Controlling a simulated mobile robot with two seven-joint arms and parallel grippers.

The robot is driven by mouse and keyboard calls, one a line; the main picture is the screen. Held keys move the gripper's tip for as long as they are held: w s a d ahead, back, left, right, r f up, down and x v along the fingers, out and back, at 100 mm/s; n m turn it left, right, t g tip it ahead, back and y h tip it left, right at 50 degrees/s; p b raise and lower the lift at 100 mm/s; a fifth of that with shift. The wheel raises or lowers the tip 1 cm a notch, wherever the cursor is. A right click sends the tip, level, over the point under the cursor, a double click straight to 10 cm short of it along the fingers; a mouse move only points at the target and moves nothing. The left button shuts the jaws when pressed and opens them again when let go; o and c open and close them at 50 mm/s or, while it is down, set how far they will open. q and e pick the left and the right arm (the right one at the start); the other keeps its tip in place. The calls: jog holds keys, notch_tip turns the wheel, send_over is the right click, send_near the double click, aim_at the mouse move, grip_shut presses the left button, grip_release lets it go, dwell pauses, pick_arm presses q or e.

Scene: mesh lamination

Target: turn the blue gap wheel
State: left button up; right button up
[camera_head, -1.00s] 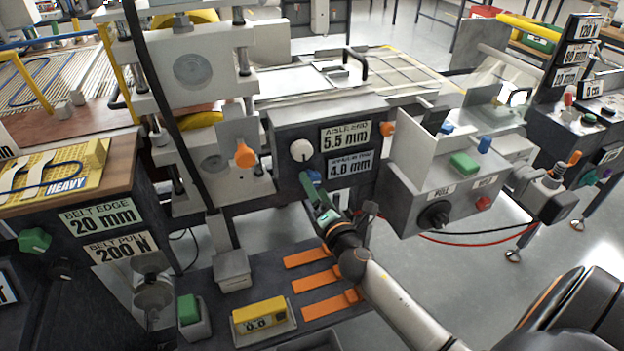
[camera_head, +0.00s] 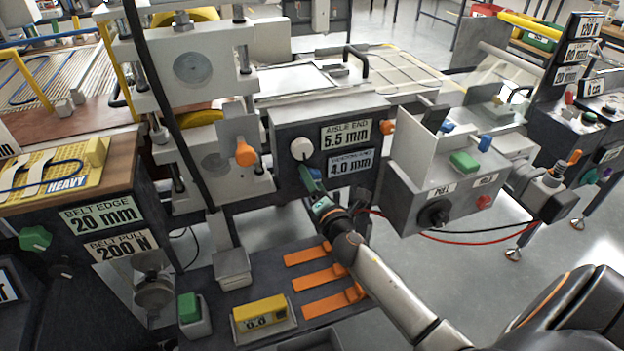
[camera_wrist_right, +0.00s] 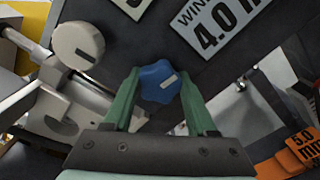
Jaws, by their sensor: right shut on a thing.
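The blue gap wheel (camera_wrist_right: 158,82) is a lobed knob with a pale mark, on the dark panel (camera_head: 288,128) under the white knob. In the right wrist view it sits between the green fingers of my right gripper (camera_wrist_right: 157,92), which is shut on it. In the head view my right gripper (camera_head: 311,180) reaches up to the panel from below right and mostly covers the wheel. The panel carries an upper sign (camera_head: 345,134) reading 5.5 mm and a lower sign (camera_head: 351,163) reading 4.0 mm. My left gripper is not in view.
A white knob (camera_head: 301,149) is just above the wheel, and an orange knob (camera_head: 245,153) is to its left. A grey control box (camera_head: 405,198) with a black knob stands close on the right. Orange gauges (camera_head: 322,279) lie on the bench below.

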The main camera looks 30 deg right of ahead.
jog(key=c, duration=0.7)
jog(key=m, duration=0.2)
jog(key=shift+m+b, duration=0.3)
jog(key=shift+m, duration=0.1)
jog(key=m, duration=0.8)
jog(key=shift+m+p, duration=0.35)
jog(key=shift+m, duration=1.65)
